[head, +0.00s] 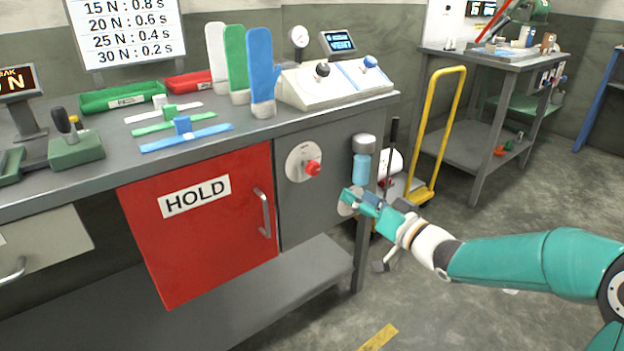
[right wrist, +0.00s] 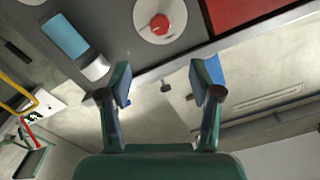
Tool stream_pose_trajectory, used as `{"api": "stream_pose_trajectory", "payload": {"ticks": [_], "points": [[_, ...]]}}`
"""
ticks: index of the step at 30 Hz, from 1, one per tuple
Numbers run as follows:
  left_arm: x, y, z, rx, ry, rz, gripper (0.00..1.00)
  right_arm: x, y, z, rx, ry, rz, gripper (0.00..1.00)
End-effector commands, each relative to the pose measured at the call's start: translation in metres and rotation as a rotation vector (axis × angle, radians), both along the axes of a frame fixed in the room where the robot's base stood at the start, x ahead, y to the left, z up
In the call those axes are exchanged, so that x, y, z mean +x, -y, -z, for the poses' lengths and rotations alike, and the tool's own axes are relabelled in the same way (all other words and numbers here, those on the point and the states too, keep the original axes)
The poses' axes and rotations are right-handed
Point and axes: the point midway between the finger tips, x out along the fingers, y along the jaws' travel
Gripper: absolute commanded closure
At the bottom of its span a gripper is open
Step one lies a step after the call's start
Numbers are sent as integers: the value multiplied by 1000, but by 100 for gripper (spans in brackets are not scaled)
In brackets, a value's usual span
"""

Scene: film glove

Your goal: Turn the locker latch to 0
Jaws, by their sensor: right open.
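The latch looks to be the red knob (head: 313,168) on a round white dial (head: 298,158), set in the grey panel to the right of the red locker door (head: 205,220) marked HOLD. The knob (right wrist: 160,23) also shows at the top of the right wrist view, on its dial (right wrist: 145,34). Dial marks are too small to read, so its setting cannot be told. My right gripper (head: 358,198) is open and empty, to the right of and below the knob and apart from it. Its two fingers (right wrist: 165,87) point toward the panel. My left gripper is not in view.
A yellow-handled trolley (head: 437,130) is to the right. Floor in front is open.

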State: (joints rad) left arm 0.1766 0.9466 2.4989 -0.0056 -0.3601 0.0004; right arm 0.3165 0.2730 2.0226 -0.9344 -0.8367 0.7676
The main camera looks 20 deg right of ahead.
Motion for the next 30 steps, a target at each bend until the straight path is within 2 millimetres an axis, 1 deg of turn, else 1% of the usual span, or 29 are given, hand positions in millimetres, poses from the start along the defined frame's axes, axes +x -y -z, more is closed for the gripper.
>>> {"api": "stream_pose_trajectory", "payload": {"ticks": [5,15,21,25,30], "points": [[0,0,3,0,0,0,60,23,-10,1,1,-1,-4,36],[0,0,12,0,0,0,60,92,-35,2,-1,-2,-3,36],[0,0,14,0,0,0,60,126,-48,2,1,-3,-2,36],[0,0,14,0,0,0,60,141,-52,1,0,-3,-1,36],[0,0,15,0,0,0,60,151,-56,0,1,-3,-1,36]]}}
